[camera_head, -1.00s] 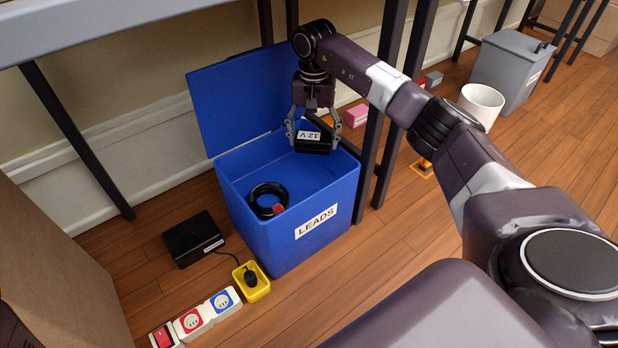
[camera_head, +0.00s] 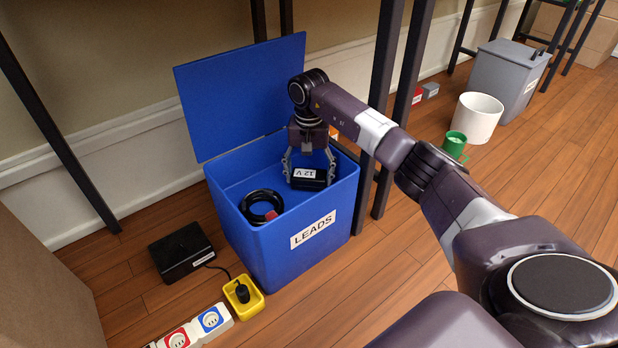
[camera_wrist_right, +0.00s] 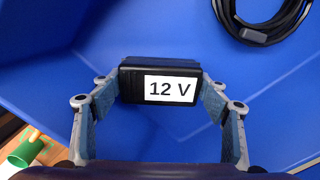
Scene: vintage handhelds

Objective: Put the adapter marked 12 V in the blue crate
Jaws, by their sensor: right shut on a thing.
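The adapter marked 12 V (camera_head: 309,180) is a black block with a white label. My right gripper (camera_head: 308,172) is shut on it and holds it inside the mouth of the blue crate (camera_head: 290,262), toward its right side. In the right wrist view the adapter (camera_wrist_right: 160,82) sits between both fingers of the right gripper (camera_wrist_right: 160,95), label facing the camera, with blue crate walls around it. Whether it touches the crate floor cannot be told. The crate is labelled LEADS and its lid (camera_head: 240,95) stands open at the back. My left gripper is not in view.
A coiled black cable (camera_head: 262,207) lies in the crate's left part. Left of the crate are a black box (camera_head: 180,250), a yellow socket piece (camera_head: 243,297) and a power strip (camera_head: 195,330). A green mug (camera_head: 454,144), white bin (camera_head: 474,118) and grey bin (camera_head: 507,80) stand right.

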